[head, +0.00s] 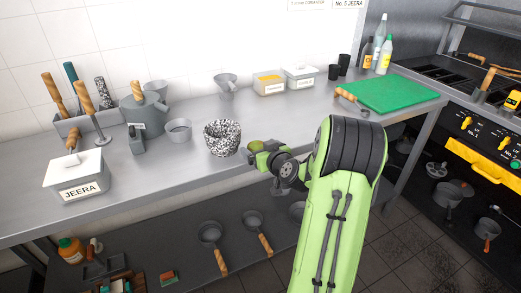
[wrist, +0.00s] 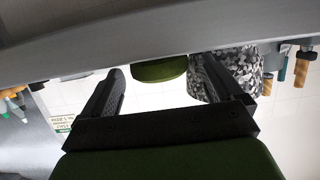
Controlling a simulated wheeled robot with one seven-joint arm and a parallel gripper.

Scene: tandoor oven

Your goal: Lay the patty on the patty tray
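A small olive-green round piece, which looks like the patty (head: 255,146), is at the counter's front edge in the head view, beside the speckled pot. My gripper (head: 264,157) is right at it, partly hidden by my own arm. The fingers are spread apart and hold nothing. I cannot pick out a patty tray for certain in either view.
The speckled pot (head: 222,138) stands close to the left of my gripper. A small metal cup (head: 179,130) and a jeera box (head: 77,176) are farther left. A green board (head: 388,93) lies at the right. The counter (head: 300,123) behind my gripper is clear.

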